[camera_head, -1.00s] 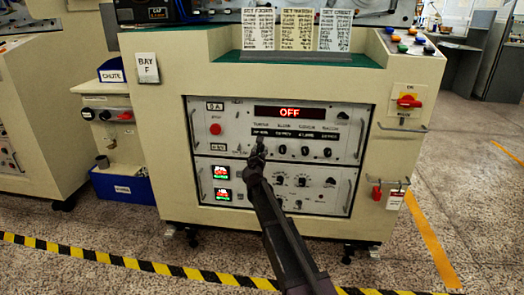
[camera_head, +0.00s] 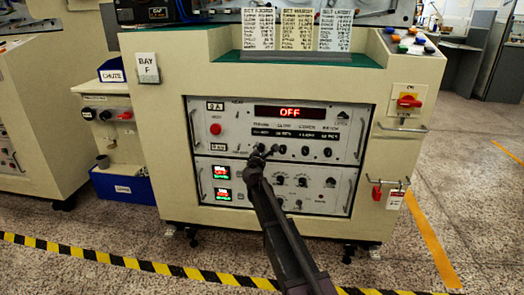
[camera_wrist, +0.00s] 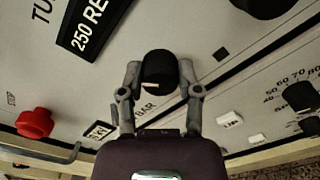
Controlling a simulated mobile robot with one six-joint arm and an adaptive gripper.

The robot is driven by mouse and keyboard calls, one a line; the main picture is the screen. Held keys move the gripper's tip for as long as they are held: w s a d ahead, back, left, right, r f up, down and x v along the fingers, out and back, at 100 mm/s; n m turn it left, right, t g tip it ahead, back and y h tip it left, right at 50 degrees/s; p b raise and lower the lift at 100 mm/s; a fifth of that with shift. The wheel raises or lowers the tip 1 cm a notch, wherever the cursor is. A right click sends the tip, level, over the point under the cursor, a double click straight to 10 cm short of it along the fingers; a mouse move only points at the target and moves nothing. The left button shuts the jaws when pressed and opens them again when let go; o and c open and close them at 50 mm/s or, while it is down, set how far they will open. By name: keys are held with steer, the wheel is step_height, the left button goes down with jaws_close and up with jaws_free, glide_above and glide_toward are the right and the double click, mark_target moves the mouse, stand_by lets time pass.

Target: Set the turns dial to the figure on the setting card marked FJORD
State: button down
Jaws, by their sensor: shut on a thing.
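In the wrist view my gripper (camera_wrist: 159,80) is shut on the black turns dial (camera_wrist: 158,66), one finger on each side of it. Beside it a black plate reads "250 RE", cut off, with "TU" at the frame edge. In the head view my gripper (camera_head: 263,151) is at the left end of a row of knobs and hides the turns dial. Three setting cards (camera_head: 258,29), (camera_head: 297,29), (camera_head: 335,30) stand on the green top.
The panel display (camera_head: 290,112) reads OFF. More black knobs (camera_head: 305,151) sit right of my gripper. A red button (camera_head: 215,129) and a metal handle (camera_head: 196,128) are at the left. A red switch (camera_head: 409,100) is on the cabinet's right. Striped tape (camera_head: 130,264) crosses the floor.

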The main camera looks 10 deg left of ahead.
steer(key=shift+w+d+m, duration=0.1)
steer(key=shift+m, duration=1.6)
steer(key=shift+c, duration=1.5)
jaws_free()
steer(key=s, duration=1.2)
steer(key=shift+a, duration=0.25)
